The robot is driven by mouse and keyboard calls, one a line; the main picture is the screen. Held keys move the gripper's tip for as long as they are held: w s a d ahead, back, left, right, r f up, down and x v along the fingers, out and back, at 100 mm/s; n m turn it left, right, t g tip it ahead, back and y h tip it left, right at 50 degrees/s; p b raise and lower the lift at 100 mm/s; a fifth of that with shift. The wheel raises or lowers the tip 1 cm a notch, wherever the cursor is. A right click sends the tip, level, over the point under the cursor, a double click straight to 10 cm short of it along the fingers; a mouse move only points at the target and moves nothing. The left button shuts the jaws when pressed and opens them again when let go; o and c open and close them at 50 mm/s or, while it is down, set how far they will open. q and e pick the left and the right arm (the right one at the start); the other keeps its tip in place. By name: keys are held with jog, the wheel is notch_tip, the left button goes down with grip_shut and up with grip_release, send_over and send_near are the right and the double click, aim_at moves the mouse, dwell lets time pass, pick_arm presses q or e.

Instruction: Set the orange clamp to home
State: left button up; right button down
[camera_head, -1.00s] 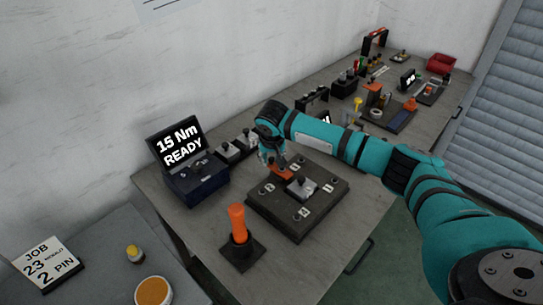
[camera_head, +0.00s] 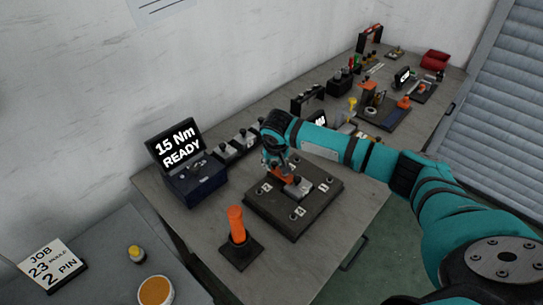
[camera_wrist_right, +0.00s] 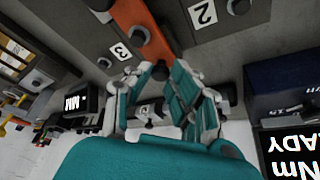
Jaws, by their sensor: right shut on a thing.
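The orange clamp (camera_head: 284,175) is a short orange bar on the dark numbered plate (camera_head: 262,208), beside a grey metal block (camera_head: 298,187). In the right wrist view the orange bar (camera_wrist_right: 143,32) runs in from the top and ends at a dark knob (camera_wrist_right: 160,70). My right gripper (camera_head: 273,162) is over the clamp's wall-side end. In the right wrist view its fingertips (camera_wrist_right: 159,80) are closed around the knob. White labels 2 (camera_wrist_right: 203,12) and 3 (camera_wrist_right: 121,51) flank the bar. Which label marks home cannot be told. My left gripper is out of view.
A dark blue box with a "15 Nm READY" screen (camera_head: 178,145) stands left of the plate. An upright orange handle (camera_head: 236,222) on a dark base stands in front. Grey units (camera_head: 237,146) sit behind. More fixtures fill the bench's far right.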

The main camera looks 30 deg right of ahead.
jog(key=c, duration=1.2)
grip_release()
jog(key=shift+s+d+f, duration=0.1)
jog(key=shift+s+d, duration=0.1)
jog(key=shift+a+r, duration=0.15)
jog(key=shift+r, duration=0.1)
jog(key=v, duration=1.1)
jog(key=shift+s+r, duration=0.15)
jog(key=shift+r, duration=0.15)
